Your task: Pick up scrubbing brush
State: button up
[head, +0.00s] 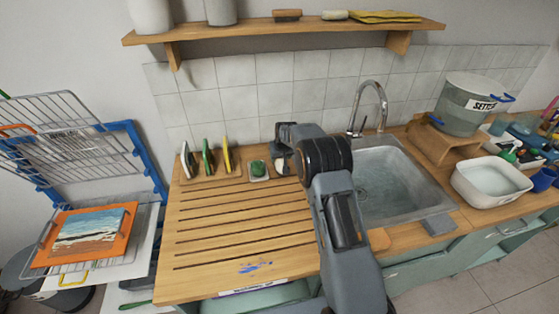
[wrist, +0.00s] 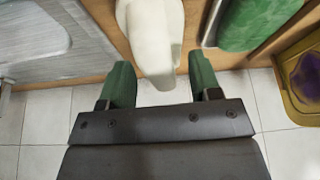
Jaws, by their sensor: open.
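A cream-white object with a rounded, handle-like shape (wrist: 153,40) fills the top middle of the wrist view. I take it for the scrubbing brush, though its bristles do not show. In the head view its pale side (head: 282,166) shows behind the wooden board, left of the sink, partly hidden by my gripper. My gripper (wrist: 161,80) is open, with a green-padded finger on either side of the object's near end. Gaps show beside it, so it is not held. In the head view my gripper (head: 284,150) is above the object, its fingertips hard to make out.
A green sponge in a dish (head: 258,170) sits just left of the object; it also shows in the wrist view (wrist: 255,20). Further left stand several upright coloured pieces (head: 208,158). The sink (head: 395,185) and tap (head: 372,95) are to the right. The tiled wall is close behind.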

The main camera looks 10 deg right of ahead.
jog(key=shift+w+f, duration=0.2)
jog(key=shift+f, duration=0.3)
jog(key=shift+c, duration=0.3)
jog(key=c, duration=1)
jog(key=shift+r, duration=0.15)
jog(key=shift+r, duration=0.55)
jog(key=s+d+r+b, duration=0.5)
jog(key=s+d+r, duration=0.1)
jog(key=s+r, duration=0.5)
jog(key=shift+s+r+b, duration=0.35)
jog(key=shift+s, duration=0.5)
